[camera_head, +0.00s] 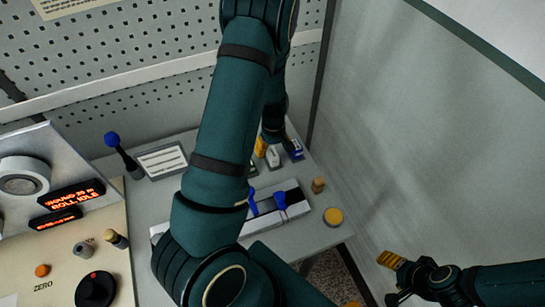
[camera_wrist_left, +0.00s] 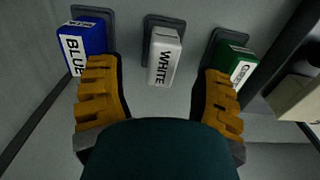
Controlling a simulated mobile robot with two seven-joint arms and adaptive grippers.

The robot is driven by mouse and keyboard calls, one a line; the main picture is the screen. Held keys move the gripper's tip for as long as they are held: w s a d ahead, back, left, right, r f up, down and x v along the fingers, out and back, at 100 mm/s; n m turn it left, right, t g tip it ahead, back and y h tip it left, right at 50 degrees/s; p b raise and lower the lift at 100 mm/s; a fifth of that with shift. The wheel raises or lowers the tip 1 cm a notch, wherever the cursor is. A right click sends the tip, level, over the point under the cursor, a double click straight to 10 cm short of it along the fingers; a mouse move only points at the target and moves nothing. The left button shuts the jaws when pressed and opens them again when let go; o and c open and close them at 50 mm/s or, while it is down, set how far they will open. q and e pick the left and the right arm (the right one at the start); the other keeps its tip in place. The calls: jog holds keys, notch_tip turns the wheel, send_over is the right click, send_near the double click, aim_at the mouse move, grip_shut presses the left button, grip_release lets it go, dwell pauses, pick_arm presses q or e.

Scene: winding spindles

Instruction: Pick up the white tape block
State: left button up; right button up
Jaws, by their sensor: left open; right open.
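The white tape block (camera_head: 273,157) sits on the table near the back wall. In the left wrist view the white tape block (camera_wrist_left: 163,58) rests on a dark holder, its label reading WHITE. My left gripper (camera_wrist_left: 161,78) is open, its yellow fingers apart on either side of the white block's line, with the block ahead between them. In the head view my left gripper (camera_head: 274,146) hangs over the blocks, partly hidden by my arm. My right gripper (camera_head: 392,262) is open and empty at the lower right, away from the table.
A blue block (camera_wrist_left: 86,38) and a green block (camera_wrist_left: 234,66) flank the white one closely. A long tray (camera_head: 300,206) with blue-handled parts, a yellow round pad (camera_head: 333,216) and a control panel (camera_head: 110,235) stand nearby. A grey side wall (camera_head: 400,130) rises at right.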

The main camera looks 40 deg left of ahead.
aim_at(273, 152)
pick_arm(q)
notch_tip(273, 152, down, 5)
jog(key=shift+s+a+f, duration=0.1)
jog(key=shift+f, duration=0.05)
grip_shut()
dwell(0.4)
